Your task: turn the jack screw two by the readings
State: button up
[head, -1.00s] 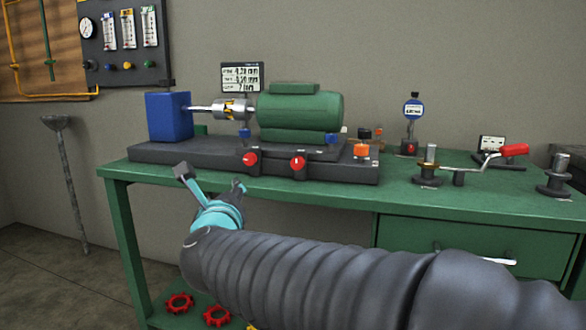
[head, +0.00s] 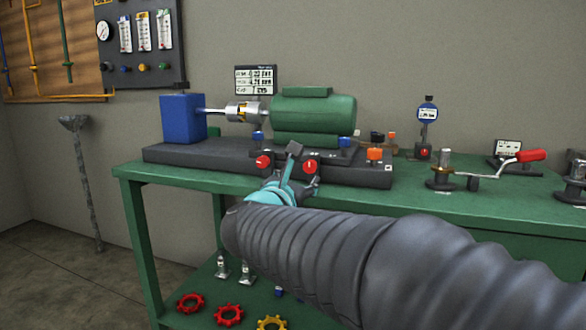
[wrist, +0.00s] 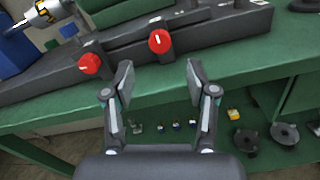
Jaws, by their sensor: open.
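Two red knobs, each with a white mark, sit on the front edge of the dark machine base (head: 185,154): a left knob (head: 264,162) and a right knob (head: 310,167). I cannot tell from a label which is screw two. My gripper (head: 304,166) is open and empty in front of them, overlapping the space between. In the wrist view my gripper (wrist: 159,76) has spread fingers below the right knob (wrist: 159,41); the left knob (wrist: 90,64) lies outside the left finger. Neither knob is between the fingers. A readings screen (head: 256,80) hangs behind; its numbers are blurred.
A green motor (head: 313,115) and blue block (head: 183,118) stand on the base, joined by a shaft coupling (head: 243,112). A red-handled crank (head: 530,156) and dial gauge (head: 426,125) stand right on the green bench (head: 410,196). Coloured gears (head: 229,315) lie on the shelf below.

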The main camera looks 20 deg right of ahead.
aim_at(309, 168)
jog(key=x, duration=0.7)
jog(key=shift+w+d, duration=0.25)
grip_shut()
jog(key=shift+n, duration=0.3)
